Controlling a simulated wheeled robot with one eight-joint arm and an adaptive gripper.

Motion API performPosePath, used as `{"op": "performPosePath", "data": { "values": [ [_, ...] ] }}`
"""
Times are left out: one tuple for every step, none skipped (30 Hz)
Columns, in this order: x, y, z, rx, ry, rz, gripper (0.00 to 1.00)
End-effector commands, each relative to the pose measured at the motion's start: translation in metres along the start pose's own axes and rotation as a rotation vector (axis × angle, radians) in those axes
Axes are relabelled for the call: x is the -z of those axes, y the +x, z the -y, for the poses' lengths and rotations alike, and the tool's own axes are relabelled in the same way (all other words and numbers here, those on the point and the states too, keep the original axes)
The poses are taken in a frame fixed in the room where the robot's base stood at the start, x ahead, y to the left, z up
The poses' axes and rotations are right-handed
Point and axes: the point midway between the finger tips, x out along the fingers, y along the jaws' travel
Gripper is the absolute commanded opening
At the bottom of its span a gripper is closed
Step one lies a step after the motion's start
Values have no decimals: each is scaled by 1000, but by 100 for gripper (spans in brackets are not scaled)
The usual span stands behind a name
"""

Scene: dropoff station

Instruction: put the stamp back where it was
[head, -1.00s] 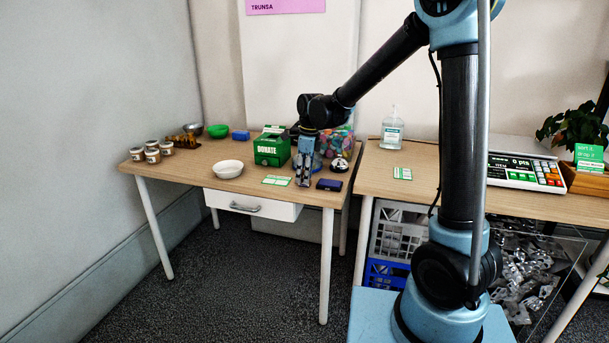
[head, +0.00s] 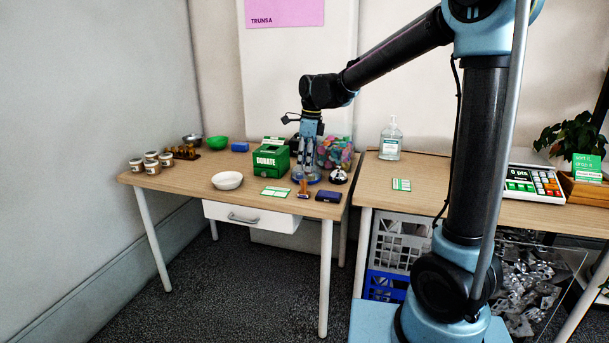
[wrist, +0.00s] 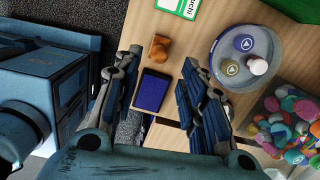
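The stamp (head: 303,190), a small orange-brown wooden piece, stands on the left table near its front edge. It also shows in the wrist view (wrist: 159,50). A dark blue pad (head: 328,196) lies just right of it in the head view; it shows in the wrist view (wrist: 151,91) too. My gripper (head: 308,176) is above and behind the stamp in the head view. In the wrist view its fingers (wrist: 161,62) are spread, with nothing between them; the stamp is apart from them.
A round dish (wrist: 238,48) with small round pieces is beside the stamp.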

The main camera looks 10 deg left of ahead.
Motion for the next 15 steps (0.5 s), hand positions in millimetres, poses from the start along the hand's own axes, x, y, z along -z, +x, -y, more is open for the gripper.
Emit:
{"op": "performPosePath", "data": {
  "values": [
    [0,-7,0,0,0,0,38],
    [0,-10,0,0,0,0,38],
    [0,-15,0,0,1,0,38],
    [0,-17,0,0,1,0,38],
    [0,-19,0,0,1,0,38],
    [0,-22,0,0,1,0,38],
    [0,-24,0,0,1,0,38],
    [0,-25,0,0,1,0,38],
    [0,-26,0,0,1,0,38],
    [0,-26,0,0,1,0,38],
    [0,-27,0,0,1,0,38],
    [0,-27,0,0,1,0,38],
    [0,-27,0,0,0,0,38],
    [1,-27,0,0,-1,0,38],
    [4,-28,0,1,-6,0,38]
  ]
}}
